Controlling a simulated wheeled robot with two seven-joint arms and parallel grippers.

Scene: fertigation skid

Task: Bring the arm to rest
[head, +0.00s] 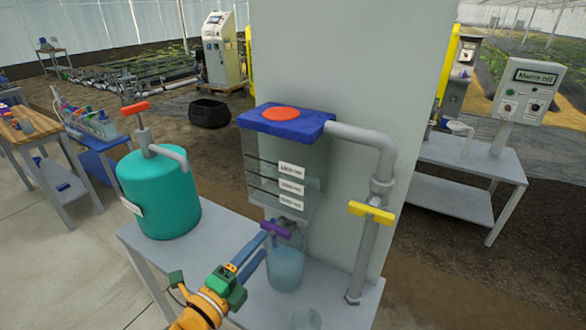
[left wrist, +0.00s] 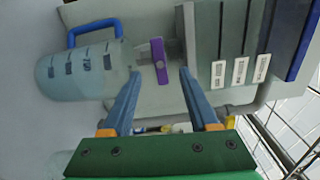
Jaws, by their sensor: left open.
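My left gripper (head: 264,243) is at the front of the skid table, its blue fingers pointing at the purple valve handle (head: 277,230) under the clear tank (head: 290,180). In the left wrist view the gripper (left wrist: 160,76) is open, its fingertips apart on either side of the purple handle (left wrist: 159,62). I cannot tell whether a finger touches the handle. A clear bluish jug (head: 285,270) stands below the valve; in the left wrist view the jug (left wrist: 85,66) shows a blue handle and dark marks. My right gripper is out of view.
A teal tank (head: 160,200) with an orange-red valve handle (head: 135,108) stands to the left. A grey pipe with a yellow handle (head: 371,212) rises at right. A small clear vessel (head: 305,319) is at the table's front. A pale column (head: 350,70) stands behind.

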